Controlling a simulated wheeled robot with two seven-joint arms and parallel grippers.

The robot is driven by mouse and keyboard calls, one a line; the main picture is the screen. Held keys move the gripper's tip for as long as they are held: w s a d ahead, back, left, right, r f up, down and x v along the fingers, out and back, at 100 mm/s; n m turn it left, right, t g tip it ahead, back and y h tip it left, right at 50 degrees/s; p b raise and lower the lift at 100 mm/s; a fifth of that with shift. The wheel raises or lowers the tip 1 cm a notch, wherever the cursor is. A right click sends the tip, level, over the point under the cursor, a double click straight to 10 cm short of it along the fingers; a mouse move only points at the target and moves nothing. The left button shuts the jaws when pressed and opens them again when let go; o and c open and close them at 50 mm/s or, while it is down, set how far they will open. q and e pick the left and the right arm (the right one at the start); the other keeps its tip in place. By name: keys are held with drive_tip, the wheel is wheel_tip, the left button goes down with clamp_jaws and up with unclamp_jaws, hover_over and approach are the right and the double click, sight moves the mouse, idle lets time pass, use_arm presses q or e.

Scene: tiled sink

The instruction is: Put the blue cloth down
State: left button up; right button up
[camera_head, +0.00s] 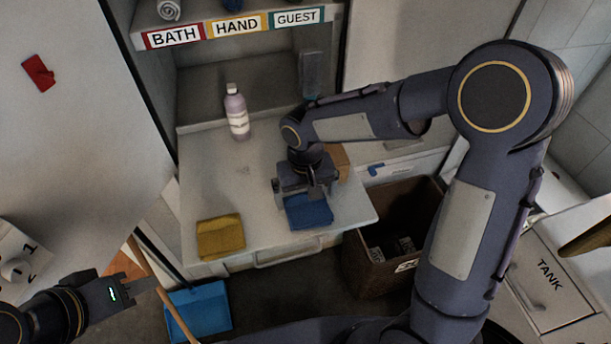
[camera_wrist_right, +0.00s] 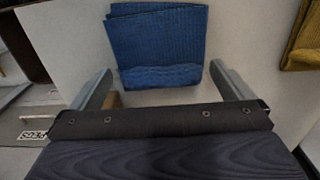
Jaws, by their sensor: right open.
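The blue cloth (camera_head: 309,212) lies folded on the pale counter (camera_head: 205,170), near its front edge. In the right wrist view the blue cloth (camera_wrist_right: 158,45) lies flat just beyond the fingertips. My right gripper (camera_head: 300,203) is right over the back part of the cloth, with its fingers spread. In the right wrist view the right gripper (camera_wrist_right: 160,80) is open, and nothing shows gripped between its fingers. Whether the fingers touch the counter I cannot tell. My left gripper (camera_head: 140,284) is at the lower left, away from the counter; its finger gap is unclear.
A yellow cloth (camera_head: 221,237) lies left of the blue one. A pale purple bottle (camera_head: 237,113) stands at the back. Shelf labels read BATH, HAND and GUEST. A brown bin (camera_head: 376,264) is at the counter's right, and a blue dustpan (camera_head: 199,309) is below. The counter's middle is clear.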

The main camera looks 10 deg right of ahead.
sight(305, 200)
wheel_tip(305, 200, up, 11)
drive_tip(key=s+d+m+t+y, duration=0.1)
drive_tip(key=s+d, duration=0.3)
drive_tip(key=s, duration=0.5)
drive_tip(key=s+d+m+t+y, duration=0.1)
drive_tip(key=s+d+t, duration=0.3)
drive_tip(key=s, duration=0.5)
drive_tip(key=shift+d+t+y, duration=0.3)
drive_tip(key=shift+d+y, duration=0.35)
drive_tip(key=shift+y, duration=0.25)
